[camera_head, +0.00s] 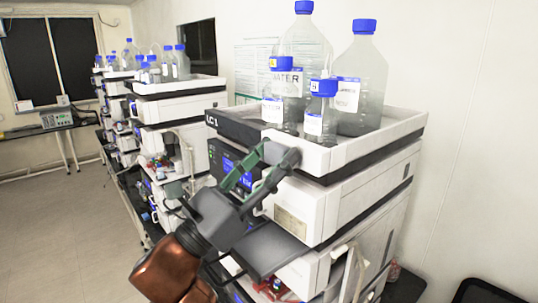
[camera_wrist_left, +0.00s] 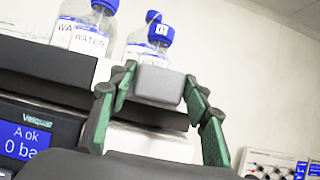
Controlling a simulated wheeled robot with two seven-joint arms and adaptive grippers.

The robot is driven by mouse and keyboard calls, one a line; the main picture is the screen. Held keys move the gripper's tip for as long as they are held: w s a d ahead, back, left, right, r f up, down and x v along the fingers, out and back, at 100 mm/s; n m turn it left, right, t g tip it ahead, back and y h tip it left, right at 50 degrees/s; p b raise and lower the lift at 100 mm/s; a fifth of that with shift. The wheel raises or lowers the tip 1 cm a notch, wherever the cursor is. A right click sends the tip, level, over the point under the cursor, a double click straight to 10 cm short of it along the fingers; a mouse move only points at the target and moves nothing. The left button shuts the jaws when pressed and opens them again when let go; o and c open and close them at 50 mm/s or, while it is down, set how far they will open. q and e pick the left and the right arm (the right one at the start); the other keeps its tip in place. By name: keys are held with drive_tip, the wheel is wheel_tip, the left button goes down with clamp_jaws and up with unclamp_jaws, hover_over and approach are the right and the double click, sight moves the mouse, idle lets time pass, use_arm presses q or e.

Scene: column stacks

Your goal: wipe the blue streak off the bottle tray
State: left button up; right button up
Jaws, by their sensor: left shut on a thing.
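The bottle tray (camera_head: 352,150) is a white, shallow-rimmed tray on top of the near instrument stack, with a dark front part marked LC1. Several clear bottles with blue caps stand in it, among them a large one (camera_head: 361,85) at the right and a small one (camera_head: 320,118) near the front. I cannot make out a blue streak in either view. My left gripper (camera_head: 276,154) is at the tray's front corner, its green-padded fingers shut on a grey block (camera_wrist_left: 159,86). Whether the block touches the tray is unclear. My right gripper is in neither view.
Below the tray are white instrument modules (camera_head: 335,205) and a grey shelf-like panel (camera_head: 262,248) close under my left arm. Another stack (camera_head: 180,105) with bottles stands behind to the left. A pale wall is at the right; open floor (camera_head: 60,230) lies left.

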use_arm(q)
drive_tip(key=s+d, duration=0.2)
drive_tip(key=shift+s+d, duration=0.15)
drive_tip(key=shift+s, duration=0.25)
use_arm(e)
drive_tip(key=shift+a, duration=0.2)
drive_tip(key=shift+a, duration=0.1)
use_arm(q)
drive_tip(key=shift+w+a, duration=1)
drive_tip(key=shift+w, duration=0.3)
drive_tip(key=w+a, duration=0.1)
drive_tip(key=w, duration=0.1)
drive_tip(key=w+a, duration=0.1)
drive_tip(key=w, duration=0.1)
drive_tip(key=shift+a+p, duration=0.3)
drive_tip(key=shift+a, duration=0.1)
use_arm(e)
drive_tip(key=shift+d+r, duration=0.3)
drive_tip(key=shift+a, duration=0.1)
